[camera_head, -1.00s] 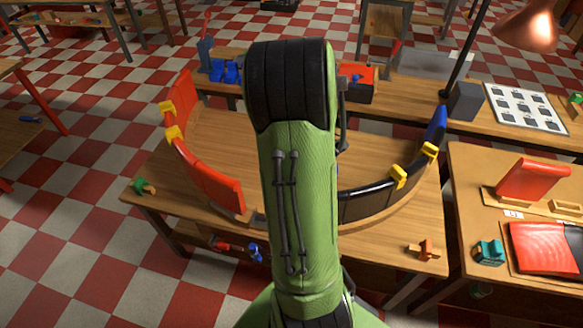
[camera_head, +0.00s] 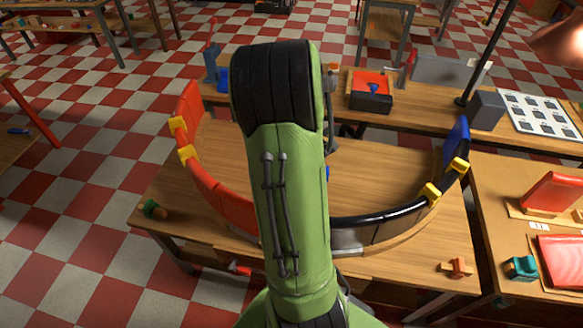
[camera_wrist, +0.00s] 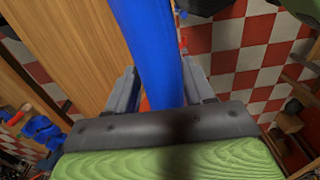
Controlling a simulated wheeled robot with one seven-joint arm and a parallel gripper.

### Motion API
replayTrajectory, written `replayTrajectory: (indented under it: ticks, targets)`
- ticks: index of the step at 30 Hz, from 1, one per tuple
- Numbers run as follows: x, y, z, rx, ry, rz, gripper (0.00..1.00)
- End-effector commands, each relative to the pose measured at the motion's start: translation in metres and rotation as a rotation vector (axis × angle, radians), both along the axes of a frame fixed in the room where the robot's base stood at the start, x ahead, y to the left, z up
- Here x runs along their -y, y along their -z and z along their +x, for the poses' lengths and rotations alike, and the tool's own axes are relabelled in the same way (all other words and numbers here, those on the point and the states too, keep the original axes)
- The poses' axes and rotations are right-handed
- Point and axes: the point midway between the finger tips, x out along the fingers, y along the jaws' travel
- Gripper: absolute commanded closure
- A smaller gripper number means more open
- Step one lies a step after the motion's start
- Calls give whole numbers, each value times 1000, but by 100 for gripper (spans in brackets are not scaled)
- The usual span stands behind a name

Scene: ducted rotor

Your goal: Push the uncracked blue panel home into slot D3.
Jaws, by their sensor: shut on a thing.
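A blue panel (camera_wrist: 155,45) stands up between the two grey fingers of my gripper (camera_wrist: 160,88) in the wrist view. The gripper is shut on it. I cannot see a crack on the visible part. In the head view my green arm hides the gripper and most of this panel; a small blue patch (camera_head: 326,173) shows at the arm's right edge. The curved ring on the table has red panels (camera_head: 220,195) on its left, black panels (camera_head: 385,228) on its right and another blue panel (camera_head: 455,143) at its far right end. I cannot read slot D3's label.
Yellow clamps (camera_head: 432,193) sit on the ring's rim. The wooden table (camera_head: 375,175) inside the ring looks largely clear. An orange tool (camera_head: 456,267) and a green one (camera_head: 152,209) lie near the table's edge. A side table with red panels (camera_head: 548,192) stands at right.

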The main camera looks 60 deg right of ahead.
Motion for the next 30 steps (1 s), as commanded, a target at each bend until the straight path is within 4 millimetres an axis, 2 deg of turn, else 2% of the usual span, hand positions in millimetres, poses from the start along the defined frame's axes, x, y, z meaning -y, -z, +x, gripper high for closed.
replayTrajectory:
  ticks: [1, 7, 13, 24, 30]
  targets:
    - [-1, 10, 0, -2, -1, 3, 77]
    - [0, 31, 0, -2, -1, 2, 77]
    - [-1, 63, 0, -2, -1, 2, 77]
    - [-1, 136, -1, -2, -1, 3, 77]
    - [0, 140, 0, 0, -1, 1, 77]
